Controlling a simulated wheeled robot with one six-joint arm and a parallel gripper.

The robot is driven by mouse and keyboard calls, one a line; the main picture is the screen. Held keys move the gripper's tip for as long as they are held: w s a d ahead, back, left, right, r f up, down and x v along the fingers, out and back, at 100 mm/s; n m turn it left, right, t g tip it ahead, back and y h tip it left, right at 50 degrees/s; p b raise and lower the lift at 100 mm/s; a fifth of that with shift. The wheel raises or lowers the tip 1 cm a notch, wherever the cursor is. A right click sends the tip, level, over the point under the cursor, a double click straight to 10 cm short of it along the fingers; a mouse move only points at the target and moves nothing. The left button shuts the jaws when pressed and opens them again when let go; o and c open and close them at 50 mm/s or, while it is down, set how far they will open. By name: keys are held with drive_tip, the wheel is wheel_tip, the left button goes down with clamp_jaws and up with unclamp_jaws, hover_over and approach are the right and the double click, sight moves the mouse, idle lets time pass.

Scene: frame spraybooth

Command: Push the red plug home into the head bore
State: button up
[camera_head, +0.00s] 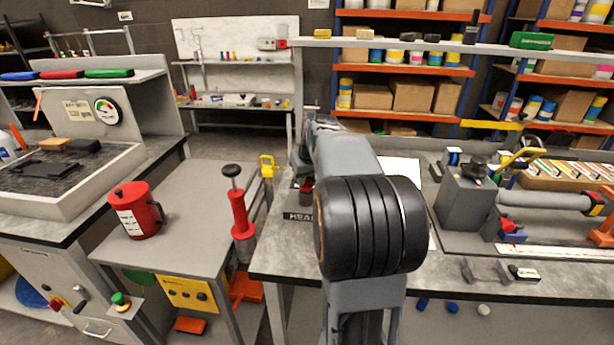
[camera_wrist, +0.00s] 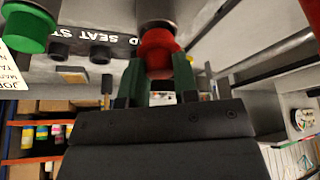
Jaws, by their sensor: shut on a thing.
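In the wrist view my gripper (camera_wrist: 158,82) has green fingertips shut on the red plug (camera_wrist: 158,50). The plug's red face shows between and just beyond the fingers. A grey cylindrical part (camera_wrist: 155,10) lies directly beyond the plug, at the picture's top edge. The bore is not visible, so I cannot tell how deep the plug sits. In the head view my arm hides the gripper.
A green-ended cylinder (camera_wrist: 27,27) stands to the left in the wrist view, with dark round knobs (camera_wrist: 98,54) between. In the head view a grey fixture block (camera_head: 467,199) stands right of my arm. A red canister (camera_head: 137,211) sits on the left cart.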

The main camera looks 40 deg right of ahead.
drive_tip(key=shift+f+b, duration=0.7)
drive_tip(key=shift+f, duration=0.35)
drive_tip(key=o, duration=1)
drive_tip(key=shift+r, duration=0.1)
drive_tip(key=shift+r, duration=0.1)
drive_tip(key=p+v, duration=0.1)
drive_tip(key=v, duration=1.2)
drive_tip(key=shift+r+p, duration=0.3)
drive_tip(key=shift+p, duration=0.05)
drive_tip(key=shift+s, duration=0.1)
